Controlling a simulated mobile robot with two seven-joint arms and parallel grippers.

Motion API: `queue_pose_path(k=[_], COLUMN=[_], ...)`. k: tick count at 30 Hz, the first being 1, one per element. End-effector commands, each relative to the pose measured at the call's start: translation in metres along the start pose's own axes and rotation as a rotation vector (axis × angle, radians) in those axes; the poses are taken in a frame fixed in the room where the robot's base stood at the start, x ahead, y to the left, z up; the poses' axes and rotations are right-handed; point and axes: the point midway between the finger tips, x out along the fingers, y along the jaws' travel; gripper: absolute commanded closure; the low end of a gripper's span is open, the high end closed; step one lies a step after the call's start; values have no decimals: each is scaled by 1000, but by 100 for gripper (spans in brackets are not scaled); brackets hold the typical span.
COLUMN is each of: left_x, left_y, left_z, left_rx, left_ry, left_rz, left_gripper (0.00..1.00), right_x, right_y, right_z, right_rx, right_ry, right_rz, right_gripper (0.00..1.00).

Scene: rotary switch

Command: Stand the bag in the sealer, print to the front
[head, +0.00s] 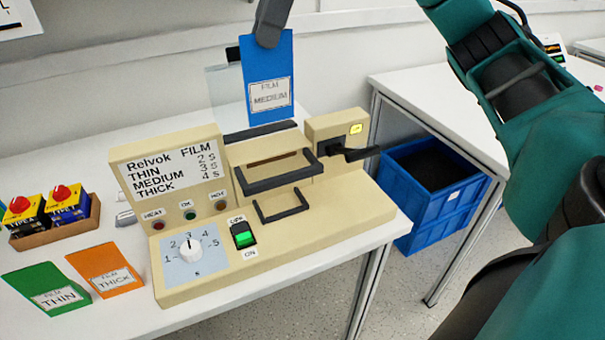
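The blue bag (266,68) hangs upright from my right gripper (267,36), which is shut on its top edge. Its white label reads FILM MEDIUM and faces the camera. The beige sealer (190,290) stands on the table, with a dark bar (260,132) at its back and a black-handled front frame (275,180). In the picture the bag's lower edge is just above the dark bar; I cannot tell whether they touch. The sealer's dial (188,250) points near 3, and its green switch (243,236) is beside it. My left gripper is out of view.
A green THIN bag (38,278) and an orange THICK bag (100,262) lie left of the sealer. Behind them, a brown tray (60,236) holds boxes with red knobs. A clear panel (222,90) stands behind the bag. A blue crate (440,205) sits at right.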

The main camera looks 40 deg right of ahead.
Motion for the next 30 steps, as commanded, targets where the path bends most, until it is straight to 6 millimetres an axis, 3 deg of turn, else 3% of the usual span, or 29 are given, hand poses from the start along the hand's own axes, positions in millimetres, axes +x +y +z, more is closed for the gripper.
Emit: queue_pose_path(k=[7,14,21,25,30], left_x=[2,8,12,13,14], left_y=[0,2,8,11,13], left_z=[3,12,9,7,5], left_rx=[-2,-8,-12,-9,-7], left_ry=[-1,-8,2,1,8], left_rz=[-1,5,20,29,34], left_gripper=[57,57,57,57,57], right_x=[8,62,118,137,147], right_y=[0,1,0,1,0], right_z=[-3,-26,-50,-57,-61], right_rx=[-5,-3,-4,-5,-6], right_ry=[0,2,2,0,-1], right_rz=[4,7,6,4,2], right_gripper=[100,100,100,100,100])
